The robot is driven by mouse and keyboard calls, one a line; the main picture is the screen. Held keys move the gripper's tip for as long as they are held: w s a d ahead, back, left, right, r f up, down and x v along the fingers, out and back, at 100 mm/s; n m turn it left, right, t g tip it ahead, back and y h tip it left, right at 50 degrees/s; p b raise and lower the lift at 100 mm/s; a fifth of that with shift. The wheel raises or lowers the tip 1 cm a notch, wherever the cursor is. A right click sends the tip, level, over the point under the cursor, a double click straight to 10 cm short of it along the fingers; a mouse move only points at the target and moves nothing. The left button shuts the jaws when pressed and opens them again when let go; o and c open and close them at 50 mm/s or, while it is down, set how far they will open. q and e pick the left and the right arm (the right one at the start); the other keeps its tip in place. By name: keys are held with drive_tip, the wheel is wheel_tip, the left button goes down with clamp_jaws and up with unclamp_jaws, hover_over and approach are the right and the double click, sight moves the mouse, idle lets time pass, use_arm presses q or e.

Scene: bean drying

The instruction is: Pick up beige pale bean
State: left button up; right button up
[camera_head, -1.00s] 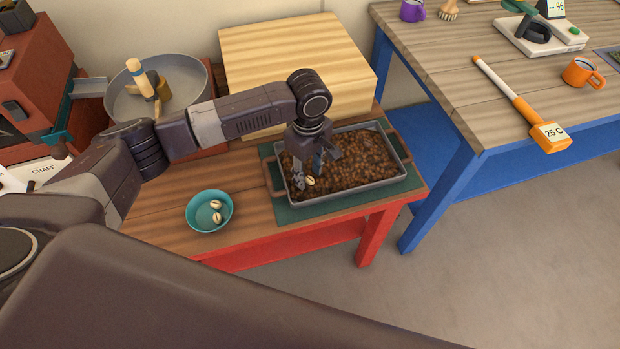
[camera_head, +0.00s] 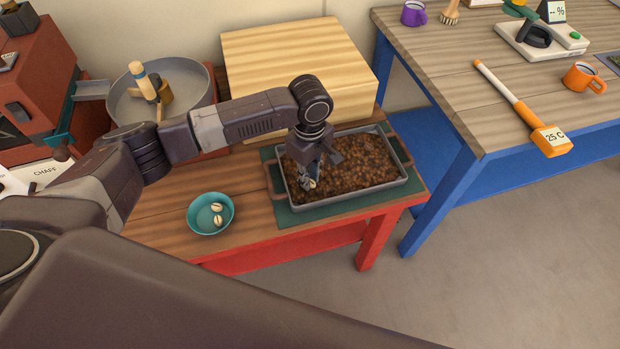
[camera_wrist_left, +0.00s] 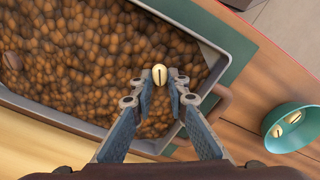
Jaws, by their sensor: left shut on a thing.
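The beige pale bean (camera_wrist_left: 159,74) shows between my left fingertips in the left wrist view. My left gripper (camera_head: 310,184) is shut on it, low over the front left part of the metal tray (camera_head: 350,199). The tray is full of brown roasted beans (camera_head: 362,160). In the head view the fingers mostly hide the held bean. A teal bowl (camera_head: 194,222) left of the tray holds two pale beans (camera_head: 217,208); it also shows in the left wrist view (camera_wrist_left: 275,143). My right gripper is not in view.
The tray stands on a green mat (camera_head: 290,215) on a wooden bench with red legs (camera_head: 377,236). A pale wooden box (camera_head: 290,50) stands behind it. A round metal pan (camera_head: 195,95) is at the back left. Bare bench lies between bowl and tray.

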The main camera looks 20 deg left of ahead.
use_arm(q)
wheel_tip(320, 180, up, 20)
drive_tip(key=shift+p, duration=0.3)
drive_tip(key=shift+f, duration=0.1)
